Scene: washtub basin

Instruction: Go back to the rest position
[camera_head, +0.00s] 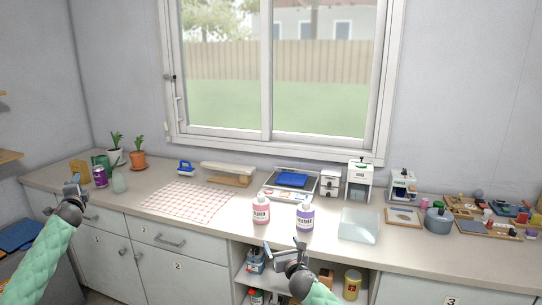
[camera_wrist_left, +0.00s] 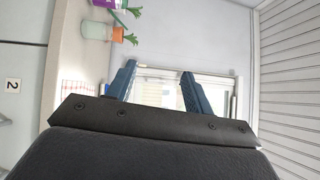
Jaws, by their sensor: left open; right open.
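My left gripper (camera_head: 74,184) is raised in front of the counter's left end in the head view, close to the purple can in the picture. In the left wrist view its two blue fingers (camera_wrist_left: 157,90) stand apart with nothing between them. My right gripper (camera_head: 285,246) is in front of the middle of the counter, below the pink bottle (camera_head: 261,212) and the purple-labelled bottle (camera_head: 305,217). Its fingers are apart and I see nothing held. Both arms come in from the bottom of the head view.
The counter (camera_head: 120,205) runs under a window. Potted plants (camera_head: 138,158) stand at its left, a checked cloth (camera_head: 187,203) lies left of centre. A clear bin (camera_head: 359,226) and a grey pot (camera_head: 438,221) are to the right. Open shelves (camera_head: 248,282) hold bottles and cans below.

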